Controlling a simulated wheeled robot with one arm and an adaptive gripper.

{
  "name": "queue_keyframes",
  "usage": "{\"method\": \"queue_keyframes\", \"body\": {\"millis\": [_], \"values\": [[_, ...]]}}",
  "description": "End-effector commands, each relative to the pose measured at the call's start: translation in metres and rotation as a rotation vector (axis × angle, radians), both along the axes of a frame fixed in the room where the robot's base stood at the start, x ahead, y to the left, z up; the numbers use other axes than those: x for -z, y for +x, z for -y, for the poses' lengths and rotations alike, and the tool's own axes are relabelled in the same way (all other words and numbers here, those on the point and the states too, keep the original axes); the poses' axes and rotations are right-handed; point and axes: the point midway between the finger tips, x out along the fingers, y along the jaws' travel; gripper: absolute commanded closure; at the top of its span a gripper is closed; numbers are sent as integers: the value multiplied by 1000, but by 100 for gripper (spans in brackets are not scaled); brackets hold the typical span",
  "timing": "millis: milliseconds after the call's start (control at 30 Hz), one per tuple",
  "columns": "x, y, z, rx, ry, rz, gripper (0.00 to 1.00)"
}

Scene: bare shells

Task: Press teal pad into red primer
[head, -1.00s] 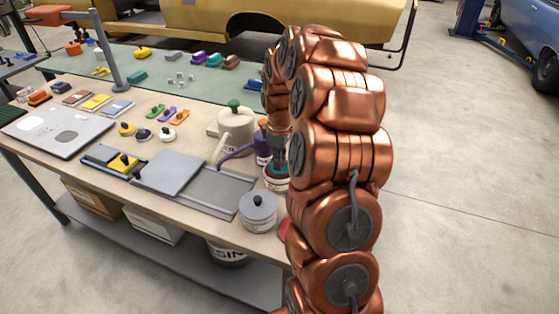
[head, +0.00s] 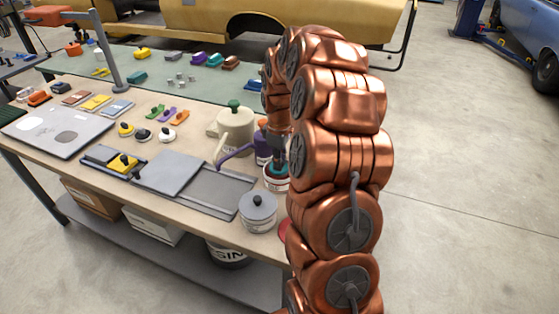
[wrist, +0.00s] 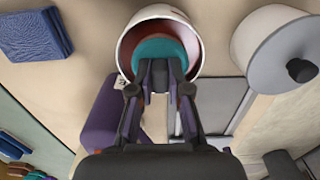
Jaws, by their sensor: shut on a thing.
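My gripper (wrist: 160,75) is shut on the teal pad (wrist: 160,47), holding it by its upper side. In the wrist view the pad is within the round outline of a white pot (wrist: 122,45) with a red inside, the red primer (wrist: 193,45). In the head view the teal pad (head: 278,169) is at the mouth of the pot (head: 276,185), with red showing just below it. My arm partly covers both there. Whether the pad's underside touches the primer is hidden.
A grey lidded pot (head: 258,212) is nearer the bench's front edge. A grey tray with a sliding plate (head: 170,173) lies to the left.

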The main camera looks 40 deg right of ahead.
Motion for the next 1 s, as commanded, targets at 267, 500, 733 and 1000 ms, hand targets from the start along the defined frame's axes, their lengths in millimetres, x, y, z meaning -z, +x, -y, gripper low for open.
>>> {"method": "queue_keyframes", "body": {"millis": [267,500,733,1000], "values": [[2,-1,-1,0,2,-5,100],[-4,0,0,0,2,-2,100],[-19,0,0,-1,0,0,100],[-36,0,0,-1,1,-3,100]]}}
